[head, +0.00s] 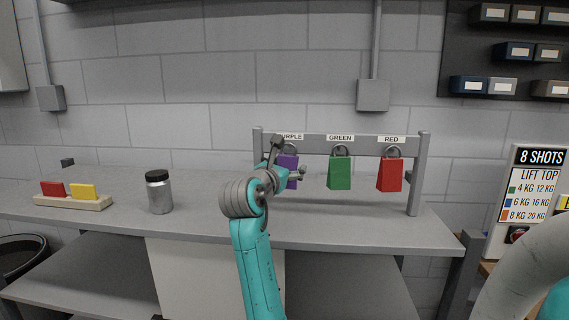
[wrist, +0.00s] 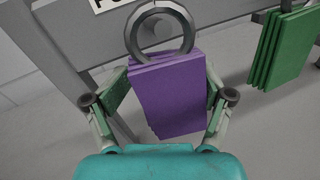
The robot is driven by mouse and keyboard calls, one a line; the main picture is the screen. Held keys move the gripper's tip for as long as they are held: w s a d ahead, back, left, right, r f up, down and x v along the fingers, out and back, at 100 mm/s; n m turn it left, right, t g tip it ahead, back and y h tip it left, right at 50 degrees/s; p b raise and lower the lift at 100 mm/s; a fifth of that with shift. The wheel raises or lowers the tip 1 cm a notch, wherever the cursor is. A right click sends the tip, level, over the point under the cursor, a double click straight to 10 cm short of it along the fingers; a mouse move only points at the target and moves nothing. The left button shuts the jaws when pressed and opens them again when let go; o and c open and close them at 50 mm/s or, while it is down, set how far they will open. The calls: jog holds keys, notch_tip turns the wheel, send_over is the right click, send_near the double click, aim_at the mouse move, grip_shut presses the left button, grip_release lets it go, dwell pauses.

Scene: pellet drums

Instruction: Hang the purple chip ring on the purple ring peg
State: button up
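The purple chip ring is a stack of purple chips (wrist: 168,95) on a dark grey ring (wrist: 187,30). It is upright in front of the rack's rail, under the PURPLE label (head: 289,136), and partly hidden by my arm in the head view (head: 289,162). My gripper (wrist: 168,85) has one finger at each side edge of the stack, and the pads look shut on it. The ring is at about the height of the neighbouring rings.
Green chips (head: 340,172) and red chips (head: 390,175) hang on the rack (head: 418,178) to the right. A grey jar with a black lid (head: 159,193) and a wooden holder (head: 72,203) with red and yellow blocks stand left on the bench. Bench space before the rack is clear.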

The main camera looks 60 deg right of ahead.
jog(key=shift+o, duration=0.2)
jog(key=shift+a+r, duration=0.2)
jog(key=shift+r, duration=0.1)
jog(key=shift+a+r, duration=0.2)
